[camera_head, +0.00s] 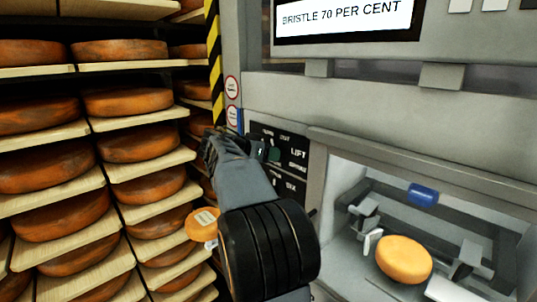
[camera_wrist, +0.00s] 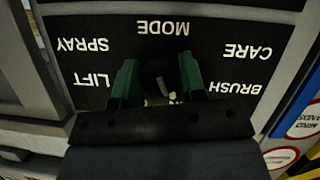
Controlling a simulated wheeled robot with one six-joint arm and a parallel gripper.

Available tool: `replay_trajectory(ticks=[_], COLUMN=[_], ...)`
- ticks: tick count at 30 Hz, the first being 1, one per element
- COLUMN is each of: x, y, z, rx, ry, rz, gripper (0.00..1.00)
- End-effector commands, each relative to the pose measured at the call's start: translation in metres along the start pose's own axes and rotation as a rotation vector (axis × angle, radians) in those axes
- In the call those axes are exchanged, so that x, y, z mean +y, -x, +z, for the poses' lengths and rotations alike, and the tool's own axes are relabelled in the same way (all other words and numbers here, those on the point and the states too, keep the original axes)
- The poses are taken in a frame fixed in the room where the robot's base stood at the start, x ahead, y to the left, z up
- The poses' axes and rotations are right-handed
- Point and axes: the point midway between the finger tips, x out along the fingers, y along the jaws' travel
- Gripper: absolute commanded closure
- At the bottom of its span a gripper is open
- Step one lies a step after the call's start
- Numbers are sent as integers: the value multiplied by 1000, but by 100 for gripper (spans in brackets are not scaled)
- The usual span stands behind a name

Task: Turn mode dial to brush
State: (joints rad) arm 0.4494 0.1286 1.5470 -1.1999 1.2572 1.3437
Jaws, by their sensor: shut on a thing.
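The mode dial (camera_wrist: 154,76) is a dark knob on a black panel (camera_wrist: 220,25). In the wrist view the panel's white lettering appears upside down: MODE above the dial, SPRAY and LIFT to the left, CARE and BRUSH to the right. My gripper (camera_wrist: 155,82) has its green fingers on either side of the dial, shut on it. In the head view my gripper (camera_head: 264,153) is at the panel (camera_head: 296,152), and my arm hides much of it. I cannot tell which label the dial points to.
A display (camera_head: 345,18) above reads "BRISTLE 70 PER CENT". At right, a machine bay holds a cheese wheel (camera_head: 404,259) among metal arms, with a blue part (camera_head: 422,195) above. Shelves of cheese wheels (camera_head: 130,102) fill the left. A yellow-black striped post (camera_head: 214,60) stands beside the panel.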

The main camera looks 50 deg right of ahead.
Motion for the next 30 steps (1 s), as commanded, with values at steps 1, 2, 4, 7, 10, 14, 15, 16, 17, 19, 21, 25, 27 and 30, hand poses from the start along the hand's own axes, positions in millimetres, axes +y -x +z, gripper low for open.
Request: replay_trajectory(ticks=[1, 2, 4, 7, 10, 14, 15, 16, 17, 19, 21, 25, 27, 30], x=[0, 0, 0, 0, 0, 0, 0, 0, -1, -1, -1, -1, -1, -2], y=[0, 0, 0, 0, 0, 0, 0, 0, 0, 0, 0, 0, 0, 0], z=[0, 0, 0, 0, 0, 1, 1, 1, 1, 1, 1, 1, 0, 1], rx=[0, 0, 0, 0, 0, 0, -1, -1, -1, -1, 0, -1, 0, 0], ry=[0, 0, 0, 1, 12, 54, 75, 91, 110, 159, 214, 319, 374, 448], rz=[0, 0, 0, 1, 6, 23, 31, 39, 46, 67, 89, 133, 155, 185], gripper=[74, 77, 84, 85, 85, 85, 85, 85, 85, 85, 85, 85, 85, 85])
